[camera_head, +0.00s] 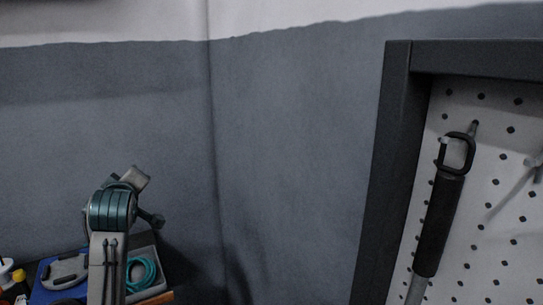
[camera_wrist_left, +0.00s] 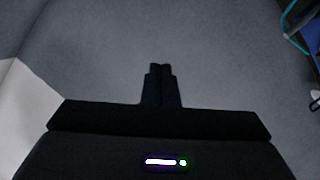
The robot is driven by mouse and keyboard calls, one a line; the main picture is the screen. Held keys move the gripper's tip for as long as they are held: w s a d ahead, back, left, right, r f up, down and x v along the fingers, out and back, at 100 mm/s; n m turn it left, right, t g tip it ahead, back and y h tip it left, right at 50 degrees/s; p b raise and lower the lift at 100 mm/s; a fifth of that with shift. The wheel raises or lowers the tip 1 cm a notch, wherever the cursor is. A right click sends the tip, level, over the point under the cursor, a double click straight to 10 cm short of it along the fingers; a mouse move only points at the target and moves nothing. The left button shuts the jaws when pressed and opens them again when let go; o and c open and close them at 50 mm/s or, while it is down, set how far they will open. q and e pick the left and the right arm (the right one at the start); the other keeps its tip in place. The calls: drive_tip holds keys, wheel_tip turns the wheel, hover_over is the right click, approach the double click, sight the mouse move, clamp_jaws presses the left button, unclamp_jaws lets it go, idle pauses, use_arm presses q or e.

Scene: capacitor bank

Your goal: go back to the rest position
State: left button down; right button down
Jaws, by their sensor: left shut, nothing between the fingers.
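My left gripper (camera_wrist_left: 160,68) shows in the left wrist view. Its two dark fingers are together with nothing between them, in front of a plain grey surface. In the head view my left arm rises at the lower left, with a grey link and a dark green joint; its fingers cannot be made out there. My right gripper is in neither view.
A dark-framed pegboard (camera_head: 487,180) stands at the right, with a black-handled tool (camera_head: 440,222) hanging on it. At the lower left, behind my arm, are a blue mat (camera_head: 45,292) and a tray with a coiled teal cable (camera_head: 143,272). Bare grey wall fills the middle.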

use_arm(q)
drive_tip(key=s+d+f+m+g+h, duration=0.1)
drive_tip(key=s+f+m+g, duration=0.1)
drive_tip(key=s+f, duration=0.6)
drive_tip(key=s+d+f+m+g+h, duration=0.1)
drive_tip(key=s+f+m+g, duration=0.2)
drive_tip(key=f, duration=0.9)
drive_tip(key=s+d+f+m+g+h, duration=0.1)
drive_tip(key=s+d+f+m, duration=0.1)
drive_tip(key=s+f, duration=0.65)
drive_tip(key=s+d+f+m+g+h, duration=0.15)
drive_tip(key=s+f, duration=0.25)
drive_tip(key=s, duration=0.4)
drive_tip(key=s+f+m+g, duration=0.25)
drive_tip(key=s+f, duration=0.25)
drive_tip(key=s, duration=0.3)
drive_tip(key=s+d+f+m+g, duration=0.1)
drive_tip(key=s+f+m, duration=0.1)
drive_tip(key=s+f, duration=0.35)
wheel_tip(320, 180, down, 30)
drive_tip(key=s+a+g, duration=0.2)
drive_tip(key=a, duration=0.1)
drive_tip(key=s+f, duration=1.8)
drive_tip(key=shift+s+a+g, duration=0.15)
drive_tip(key=shift+a+g, duration=0.25)
drive_tip(key=shift+a, duration=0.05)
